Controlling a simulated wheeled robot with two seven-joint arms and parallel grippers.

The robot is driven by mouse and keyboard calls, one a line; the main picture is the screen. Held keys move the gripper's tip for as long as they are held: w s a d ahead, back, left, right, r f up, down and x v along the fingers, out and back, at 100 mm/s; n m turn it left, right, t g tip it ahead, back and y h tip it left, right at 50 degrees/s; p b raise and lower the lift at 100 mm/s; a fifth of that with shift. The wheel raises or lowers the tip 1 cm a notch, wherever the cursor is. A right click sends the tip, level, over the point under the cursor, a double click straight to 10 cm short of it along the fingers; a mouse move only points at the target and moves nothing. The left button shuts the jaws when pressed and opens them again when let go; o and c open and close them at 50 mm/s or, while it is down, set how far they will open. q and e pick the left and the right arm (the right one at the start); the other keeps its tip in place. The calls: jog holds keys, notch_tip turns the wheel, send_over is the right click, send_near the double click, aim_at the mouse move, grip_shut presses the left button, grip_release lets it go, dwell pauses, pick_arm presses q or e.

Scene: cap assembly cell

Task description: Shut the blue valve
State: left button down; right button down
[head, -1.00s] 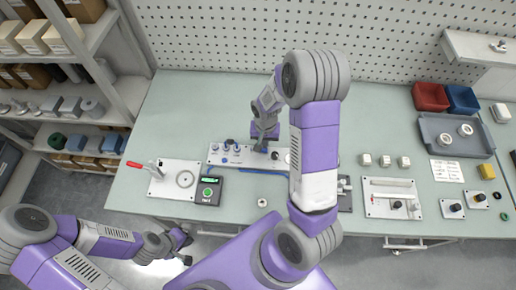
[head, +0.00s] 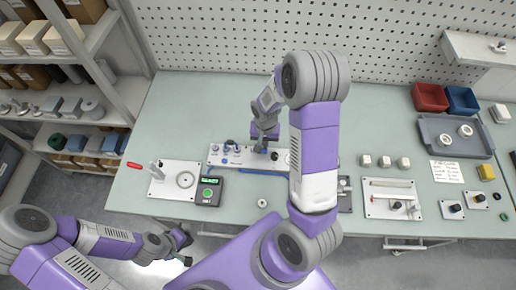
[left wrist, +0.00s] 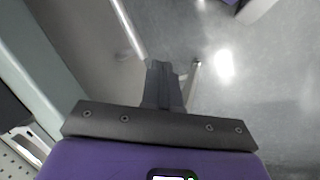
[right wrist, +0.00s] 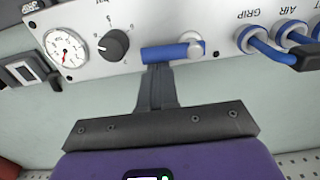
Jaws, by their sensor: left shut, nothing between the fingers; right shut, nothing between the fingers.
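The blue valve (right wrist: 170,53) shows in the right wrist view as a blue lever on a light panel (right wrist: 205,15). Its pivot end is at a pale round fitting on the right, and the lever lies roughly along the panel's length. My right gripper (right wrist: 157,70) is shut and empty, its fingertips right at the lever's side. I cannot tell whether they touch. In the head view my right gripper (head: 262,149) is over the panel and hides the valve.
Beside the valve are a black knob (right wrist: 113,45), a gauge (right wrist: 65,47) and fittings with blue hoses (right wrist: 265,47). A clamp plate (head: 172,185) and a dark box with a green button (head: 207,191) stand left of my right arm. A loose ring (head: 262,203) lies near the table's front edge.

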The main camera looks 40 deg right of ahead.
aim_at(263, 158)
jog(key=shift+s+a, duration=0.1)
jog(key=shift+a, duration=0.05)
jog(key=shift+s+a, duration=0.2)
jog(key=shift+s, duration=0.1)
jog(key=shift+s+a, duration=0.25)
jog(key=shift+s, duration=0.15)
dwell(0.4)
jog(key=shift+s+a, duration=0.3)
jog(key=shift+s, duration=0.05)
jog(key=shift+s+a, duration=0.3)
jog(key=shift+a, duration=0.2)
dwell(0.4)
